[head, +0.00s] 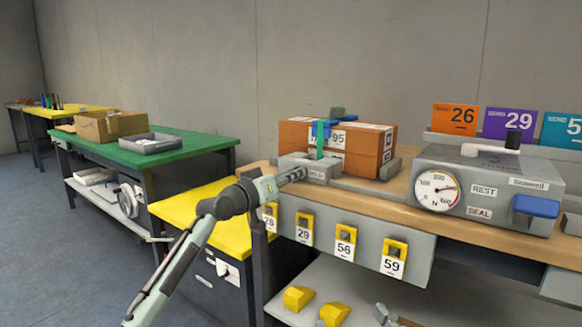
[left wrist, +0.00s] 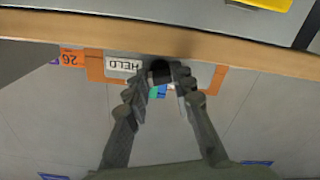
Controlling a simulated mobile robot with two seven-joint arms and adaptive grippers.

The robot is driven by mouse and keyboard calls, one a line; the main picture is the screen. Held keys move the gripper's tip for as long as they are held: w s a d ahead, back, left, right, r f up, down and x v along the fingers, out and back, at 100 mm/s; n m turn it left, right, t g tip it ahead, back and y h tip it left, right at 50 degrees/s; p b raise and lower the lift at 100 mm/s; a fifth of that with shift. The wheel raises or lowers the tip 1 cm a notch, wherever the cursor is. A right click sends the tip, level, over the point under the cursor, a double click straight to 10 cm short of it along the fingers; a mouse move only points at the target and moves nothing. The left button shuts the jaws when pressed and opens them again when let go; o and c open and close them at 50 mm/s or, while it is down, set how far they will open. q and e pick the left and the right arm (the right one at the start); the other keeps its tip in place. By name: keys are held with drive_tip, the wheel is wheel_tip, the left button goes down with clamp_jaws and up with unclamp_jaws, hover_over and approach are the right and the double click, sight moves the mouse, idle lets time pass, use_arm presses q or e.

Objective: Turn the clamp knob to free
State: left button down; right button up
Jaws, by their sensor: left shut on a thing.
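The clamp block (head: 318,172) is grey and stands at the front left of a brown box (head: 369,150) on the wooden bench. A label reading HELD (left wrist: 123,65) shows upside down in the left wrist view. The clamp knob (left wrist: 160,72) is dark and round, between the fingers of my left gripper (left wrist: 160,82). In the head view my left gripper (head: 297,175) reaches the front of the clamp block and hides the knob. It is shut on the knob. My right gripper is not in view.
A grey machine with a gauge (head: 436,191), a blue lever (head: 535,206) and REST and SEAL labels stands to the right. Yellow numbered tags (head: 345,239) hang along the bench front. Yellow blocks (head: 298,298) lie on the lower shelf. A green table (head: 195,148) stands left.

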use_arm(q)
drive_tip(key=shift+n+p, duration=0.5)
drive_tip(key=shift+n, duration=0.4)
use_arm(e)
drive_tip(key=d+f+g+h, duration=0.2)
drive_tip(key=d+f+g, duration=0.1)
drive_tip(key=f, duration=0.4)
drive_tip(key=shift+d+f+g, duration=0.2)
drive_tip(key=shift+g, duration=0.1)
use_arm(q)
drive_tip(key=c, duration=1.3)
unclamp_jaws()
